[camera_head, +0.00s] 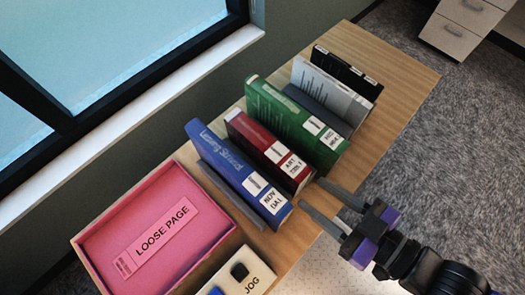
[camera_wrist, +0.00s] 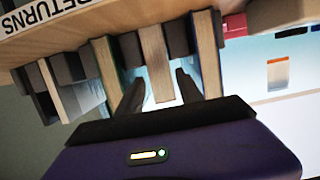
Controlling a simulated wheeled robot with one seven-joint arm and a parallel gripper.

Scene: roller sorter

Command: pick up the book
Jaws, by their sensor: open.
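The task does not say which. My gripper (camera_head: 310,192) is open, its fingertips near the lower spine of the red book. In the wrist view, the fingers (camera_wrist: 158,80) stand on either side of one book (camera_wrist: 154,60), apparently the red one. I cannot tell whether they touch it.
Grey dividers (camera_head: 228,195) stand between some books. A pink tray (camera_head: 85,240) labelled LOOSE PAGE and a white JOG button box (camera_head: 262,268) sit at the near left. A window (camera_head: 100,50) runs behind the wooden table (camera_head: 400,72). Neighbouring books stand close to the fingers.

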